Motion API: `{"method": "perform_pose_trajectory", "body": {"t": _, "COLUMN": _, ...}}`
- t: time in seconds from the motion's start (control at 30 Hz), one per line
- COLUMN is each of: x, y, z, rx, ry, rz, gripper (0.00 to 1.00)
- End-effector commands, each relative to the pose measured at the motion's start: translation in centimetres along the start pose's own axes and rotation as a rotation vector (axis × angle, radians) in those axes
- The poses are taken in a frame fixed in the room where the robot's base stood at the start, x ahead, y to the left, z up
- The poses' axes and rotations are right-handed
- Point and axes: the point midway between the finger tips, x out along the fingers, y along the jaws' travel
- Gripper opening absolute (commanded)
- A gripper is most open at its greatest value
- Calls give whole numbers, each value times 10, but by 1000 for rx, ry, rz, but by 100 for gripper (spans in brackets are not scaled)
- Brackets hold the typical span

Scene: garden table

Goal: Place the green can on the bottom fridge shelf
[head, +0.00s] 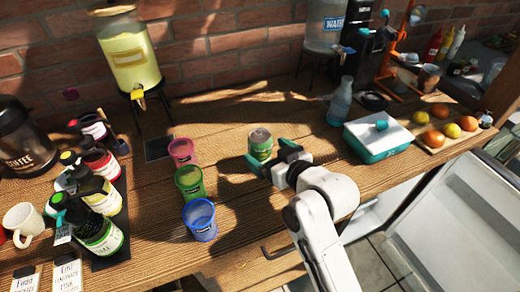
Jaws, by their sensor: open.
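The green can (260,144) stands upright on the wooden table, right of the row of coloured cups. My gripper (268,158) is open at the can, with one green-tipped finger on its left side and the other on its right. The lower part of the can is partly hidden by the gripper, and I cannot tell if the fingers touch it. The white fridge (455,225) is at the lower right, beside the table. Its inner shelves cannot be made out clearly.
Pink (182,152), green (190,183) and blue (200,218) cups stand left of my gripper. A glass bottle (341,102) and a teal-and-white box (378,138) are on the right. Syrup bottles (100,192) crowd the left. Bare tabletop lies behind the can.

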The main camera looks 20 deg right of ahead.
Motion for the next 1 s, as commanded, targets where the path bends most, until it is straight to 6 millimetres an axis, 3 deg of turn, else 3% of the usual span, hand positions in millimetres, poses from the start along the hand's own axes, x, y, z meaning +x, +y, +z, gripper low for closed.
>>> {"method": "perform_pose_trajectory", "body": {"t": 0.3, "x": 39, "y": 1, "z": 4, "rx": -1, "ry": -1, "rz": 0, "gripper": 99}}
{"method": "perform_pose_trajectory", "body": {"t": 0.63, "x": 45, "y": 1, "z": 4, "rx": 0, "ry": 0, "rz": 0, "gripper": 99}}
{"method": "perform_pose_trajectory", "body": {"t": 1.0, "x": 45, "y": 1, "z": 5, "rx": 0, "ry": -1, "rz": 0, "gripper": 64}}
